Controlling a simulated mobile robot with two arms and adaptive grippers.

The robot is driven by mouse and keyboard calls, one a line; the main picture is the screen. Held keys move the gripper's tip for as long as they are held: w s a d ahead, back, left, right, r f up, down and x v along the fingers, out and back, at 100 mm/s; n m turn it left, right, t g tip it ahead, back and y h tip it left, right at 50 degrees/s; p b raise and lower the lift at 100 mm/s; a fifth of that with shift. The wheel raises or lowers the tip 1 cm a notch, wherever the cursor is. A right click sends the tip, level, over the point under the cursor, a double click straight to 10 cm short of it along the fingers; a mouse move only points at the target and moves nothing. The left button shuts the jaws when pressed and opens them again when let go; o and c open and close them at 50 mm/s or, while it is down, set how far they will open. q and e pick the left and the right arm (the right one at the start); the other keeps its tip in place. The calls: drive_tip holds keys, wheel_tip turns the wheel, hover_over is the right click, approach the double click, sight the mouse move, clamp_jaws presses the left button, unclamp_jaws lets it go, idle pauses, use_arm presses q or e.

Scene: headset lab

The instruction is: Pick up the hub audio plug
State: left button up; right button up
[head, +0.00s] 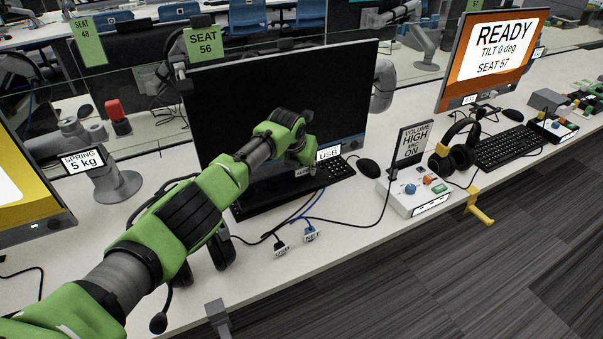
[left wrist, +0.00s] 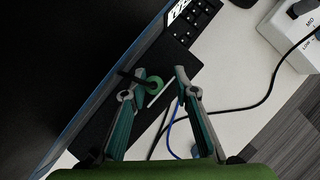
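My left gripper (head: 303,160) is over the keyboard, in front of the lower right of the dark monitor. In the left wrist view its two fingers (left wrist: 160,74) are apart. A green ring-shaped piece with a black part, seemingly the audio plug (left wrist: 154,83), shows between the fingertips, nearer the left finger, with a thin white tag edge beside it. I cannot tell whether a finger touches it. In the head view a small white tag (head: 304,172) shows just under the gripper; the plug itself is hidden there. My right gripper is not in view.
The dark monitor (head: 345,88) stands close beside the gripper. Plugs tagged USB (head: 281,249) and NET (head: 310,235) lie on the desk with their cables. A mouse (head: 368,168), a control box (head: 412,196) and a headset (head: 455,150) are to the right.

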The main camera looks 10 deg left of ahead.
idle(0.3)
use_arm(q)
drive_tip(key=shift+w+r, duration=0.1)
drive_tip(key=shift+r, duration=0.5)
drive_tip(key=s+d+r+b, duration=0.1)
drive_tip(key=s+r+b, duration=0.1)
drive_tip(key=s+r, duration=0.9)
drive_tip(key=s, duration=0.3)
drive_tip(key=shift+d+r, duration=0.35)
drive_tip(key=shift+r, duration=0.05)
drive_tip(key=shift+s+p, duration=0.1)
drive_tip(key=shift+p, duration=0.6)
drive_tip(key=shift+d, duration=0.1)
